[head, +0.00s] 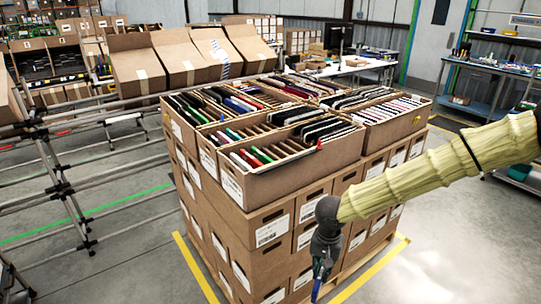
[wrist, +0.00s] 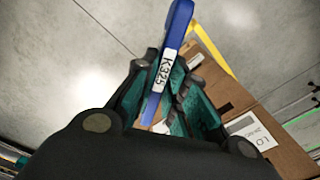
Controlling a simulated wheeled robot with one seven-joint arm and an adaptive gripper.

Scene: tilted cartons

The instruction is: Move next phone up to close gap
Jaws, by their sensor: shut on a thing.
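My gripper (head: 323,262) is shut on a blue phone (head: 317,290), low in front of the carton stack in the head view. In the wrist view the phone (wrist: 178,28) sticks out beyond the fingers of my gripper (wrist: 165,85) and bears a white label reading K325. The front open carton (head: 285,185) on top of the stack holds upright phones in slots. Coloured phones (head: 245,158) stand at its left and dark phones (head: 325,130) at its right and back, with empty slots (head: 285,150) between them. My gripper is outside and below this carton.
More open phone cartons (head: 405,125) share the top of the stack, which stands on a pallet edged by yellow floor tape (head: 370,272). A pipe rack (head: 62,188) is at the left. Workbenches stand behind at the right. Floor in front is clear.

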